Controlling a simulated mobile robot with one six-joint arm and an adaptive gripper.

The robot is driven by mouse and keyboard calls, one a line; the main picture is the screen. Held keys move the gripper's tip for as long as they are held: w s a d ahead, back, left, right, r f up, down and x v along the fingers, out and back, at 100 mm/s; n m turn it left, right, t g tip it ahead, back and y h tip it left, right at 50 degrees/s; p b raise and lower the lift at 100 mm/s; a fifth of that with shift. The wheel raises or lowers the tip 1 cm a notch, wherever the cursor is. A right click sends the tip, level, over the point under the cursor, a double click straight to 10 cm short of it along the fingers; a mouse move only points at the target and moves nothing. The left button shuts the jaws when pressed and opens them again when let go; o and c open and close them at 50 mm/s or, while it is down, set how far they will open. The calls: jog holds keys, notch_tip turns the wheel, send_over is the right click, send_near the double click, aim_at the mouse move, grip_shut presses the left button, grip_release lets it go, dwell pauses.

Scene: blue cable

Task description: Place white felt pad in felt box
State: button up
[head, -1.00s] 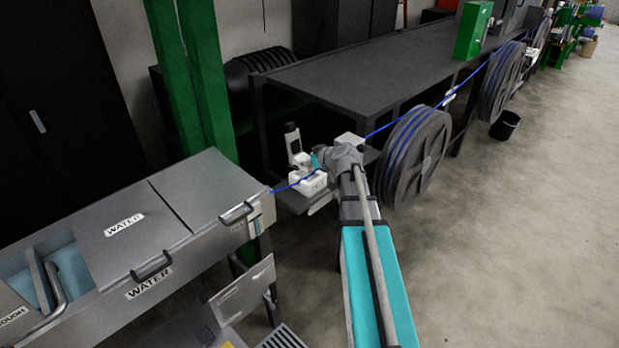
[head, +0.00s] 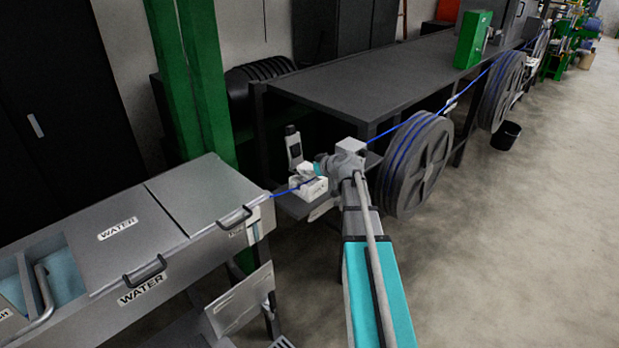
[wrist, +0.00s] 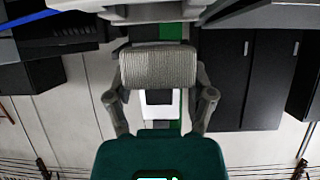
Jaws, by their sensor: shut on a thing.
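The white felt pad (wrist: 158,68) shows in the wrist view as a pale grey, ribbed block. My gripper (wrist: 160,80) is shut on it, with one finger at each side. In the head view my gripper (head: 316,170) is small and close to the white felt box (head: 316,188), at its upper side. The box is lettered, sits on a small shelf (head: 290,207) and is partly covered by my gripper. I cannot tell whether the pad touches the box.
A blue cable (head: 284,190) runs from the water trough (head: 200,200) past the box and on over the large reels (head: 415,165). A grey and white bottle-like object (head: 293,148) stands behind the box. A dark table (head: 370,75) is behind my arm. Open floor lies at right.

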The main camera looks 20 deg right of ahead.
aim_at(310, 183)
jog(key=shift+w+d+f+b, duration=0.25)
jog(key=shift+w+f+b, duration=0.1)
jog(key=shift+f+b, duration=0.2)
notch_tip(310, 183, down, 3)
jog(key=b, duration=0.2)
jog(key=shift+b, duration=0.4)
jog(key=o, duration=0.8)
jog(key=shift+c, duration=0.2)
jog(key=shift+r, duration=0.15)
jog(key=shift+s+d+r+p, duration=0.1)
jog(key=shift+s+r+p, duration=0.1)
jog(key=shift+s+p, duration=0.15)
jog(key=p+v, duration=0.5)
jog(key=v, duration=0.6)
